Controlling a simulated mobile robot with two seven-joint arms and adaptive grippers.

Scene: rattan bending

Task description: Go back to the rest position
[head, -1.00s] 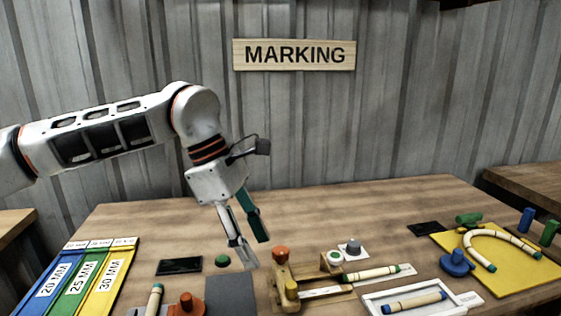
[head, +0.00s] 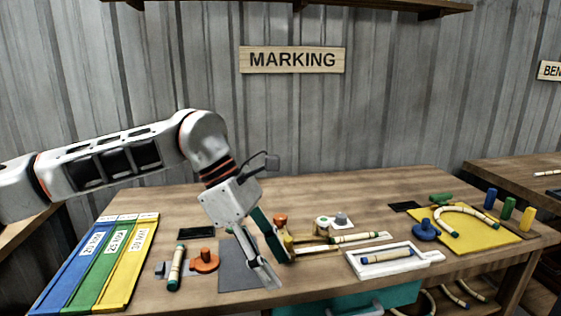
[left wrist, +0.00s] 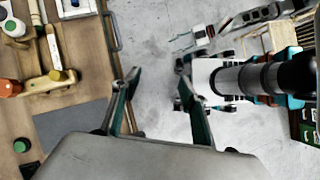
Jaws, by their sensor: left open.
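My left arm comes in from the left in the head view, with its elbow raised and its hand tilted down. My left gripper (head: 279,268) is open with nothing between its fingers, near the table's front edge. In the left wrist view the open left gripper (left wrist: 159,76) has its fingers apart over the grey floor, just off the table edge. What looks like my right gripper (left wrist: 187,42) shows small at the top of that view, too small to tell its jaws. It is not in the head view.
The wooden table (head: 350,185) holds a dark grey mat (head: 238,268), an orange peg base (head: 205,261), a wooden fixture (left wrist: 45,82) and a white tray (head: 434,257). A yellow board (head: 490,240) with a bent rattan piece lies right. Labelled blue, green and yellow strips (head: 75,262) lie left.

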